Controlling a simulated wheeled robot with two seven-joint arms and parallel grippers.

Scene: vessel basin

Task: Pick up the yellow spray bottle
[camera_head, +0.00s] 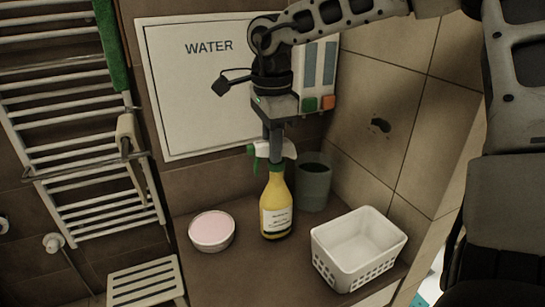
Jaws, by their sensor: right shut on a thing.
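The yellow spray bottle (275,204) stands upright on the brown ledge, with a white label and a green and white trigger head. My right gripper (275,146) comes down from above, its arm reaching in from the upper right. Its fingers are shut on the bottle's spray head. The far finger and part of the head are hidden by the gripper. The bottle's base appears to be at the ledge surface; I cannot tell whether it is lifted slightly. My left gripper is not in view.
A pink-topped white round tub (212,230) is left of the bottle. A grey-green cup (313,182) stands close behind it at right. A white basket (358,247) is at the ledge's right. Tiled walls, a WATER panel (200,100) and a towel rack (75,130) surround the ledge.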

